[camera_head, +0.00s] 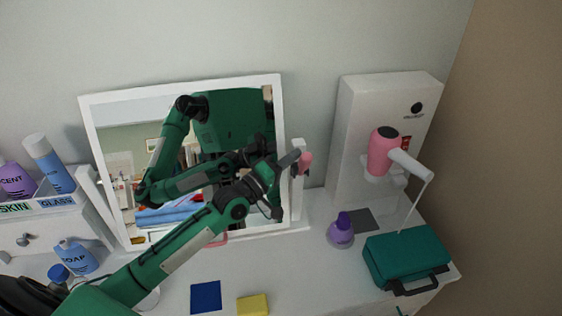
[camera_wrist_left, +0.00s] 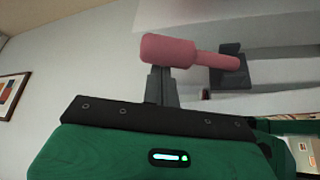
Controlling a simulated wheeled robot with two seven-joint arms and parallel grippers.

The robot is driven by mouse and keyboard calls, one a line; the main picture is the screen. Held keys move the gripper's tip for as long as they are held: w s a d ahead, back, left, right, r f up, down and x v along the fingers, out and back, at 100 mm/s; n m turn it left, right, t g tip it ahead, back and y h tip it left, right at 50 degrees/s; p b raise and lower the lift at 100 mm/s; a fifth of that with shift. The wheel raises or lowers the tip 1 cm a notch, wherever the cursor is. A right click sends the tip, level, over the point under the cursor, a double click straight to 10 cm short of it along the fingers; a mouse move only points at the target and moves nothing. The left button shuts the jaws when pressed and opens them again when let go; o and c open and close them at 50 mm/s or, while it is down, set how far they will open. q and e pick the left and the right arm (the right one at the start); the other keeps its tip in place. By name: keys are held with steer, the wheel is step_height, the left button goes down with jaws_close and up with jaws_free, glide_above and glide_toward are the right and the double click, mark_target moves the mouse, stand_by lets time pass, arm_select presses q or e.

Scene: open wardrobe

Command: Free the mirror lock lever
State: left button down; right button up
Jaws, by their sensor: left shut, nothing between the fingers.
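The white-framed mirror (camera_head: 180,88) stands tilted against the wall on the white counter. A pink lock lever (camera_head: 305,161) sits on a white mount at its right edge. In the left wrist view the pink lever (camera_wrist_left: 190,52) shows as a thick knob with a thinner stem pointing right, by a dark bracket (camera_wrist_left: 232,68). My left gripper (camera_head: 290,158) reaches across the mirror, its shut fingers beside the lever. In the wrist view the shut fingers (camera_wrist_left: 161,86) end right at the knob; I cannot tell whether they touch. My right gripper is not in view.
A pink hair dryer (camera_head: 381,155) hangs on a white wall unit (camera_head: 360,110) at right. A shelf with bottles (camera_head: 50,165) is at left. Blue (camera_head: 206,297) and yellow (camera_head: 252,305) squares lie in front.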

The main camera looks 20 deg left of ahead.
arm_select(q)
steer(key=shift+w+d, duration=0.2)
steer(key=shift+w, duration=0.15)
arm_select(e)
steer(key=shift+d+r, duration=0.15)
